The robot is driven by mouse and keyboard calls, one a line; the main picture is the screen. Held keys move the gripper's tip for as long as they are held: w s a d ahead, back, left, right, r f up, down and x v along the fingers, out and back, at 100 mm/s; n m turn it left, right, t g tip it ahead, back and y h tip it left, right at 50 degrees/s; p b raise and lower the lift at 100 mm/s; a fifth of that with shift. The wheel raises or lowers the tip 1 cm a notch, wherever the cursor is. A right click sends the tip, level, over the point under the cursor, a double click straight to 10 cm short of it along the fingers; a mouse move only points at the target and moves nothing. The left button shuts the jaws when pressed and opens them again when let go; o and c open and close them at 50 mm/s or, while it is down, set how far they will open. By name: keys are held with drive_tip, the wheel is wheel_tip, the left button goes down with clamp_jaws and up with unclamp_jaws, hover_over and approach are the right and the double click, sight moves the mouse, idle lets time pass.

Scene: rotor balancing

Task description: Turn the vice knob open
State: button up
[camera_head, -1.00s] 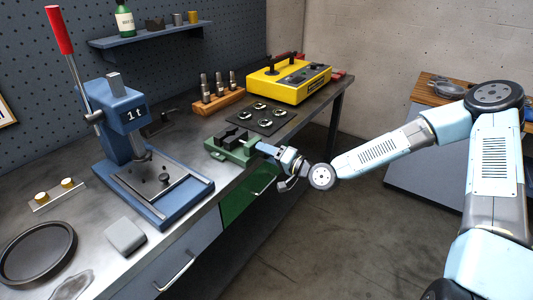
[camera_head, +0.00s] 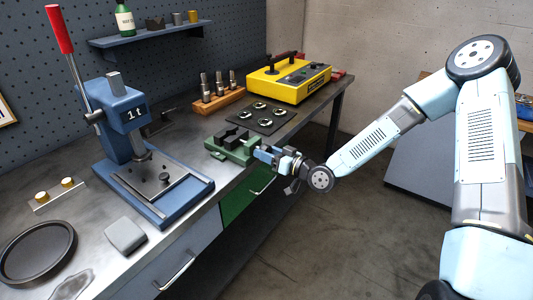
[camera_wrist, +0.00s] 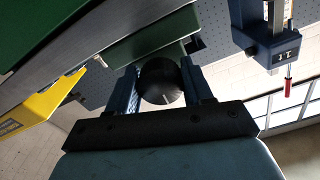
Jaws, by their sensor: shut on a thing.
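The green vice (camera_head: 232,146) sits at the front edge of the workbench in the head view, with dark jaws on top. Its knob shows in the wrist view as a round black disc (camera_wrist: 160,82) with a small pale mark. My gripper (camera_head: 264,153) reaches the vice's front end from the right, at the bench edge. In the wrist view my two blue fingers (camera_wrist: 160,88) stand on either side of the knob and are shut on it. The fingers hide the knob in the head view. The green vice body (camera_wrist: 150,38) runs behind the knob.
A blue press (camera_head: 125,115) with a red-handled lever stands left of the vice. A dark mat (camera_head: 262,118) with several small parts, a wooden rack (camera_head: 218,99) and a yellow case (camera_head: 290,82) lie behind. The floor before the bench is clear.

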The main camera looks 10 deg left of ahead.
drive_tip(key=shift+s+f+n, duration=0.1)
drive_tip(key=shift+f+n, duration=0.2)
drive_tip(key=shift+n, duration=0.2)
drive_tip(key=o, duration=1)
drive_tip(key=shift+r, duration=0.15)
drive_tip(key=v, duration=1.3)
drive_tip(key=shift+d, duration=0.4)
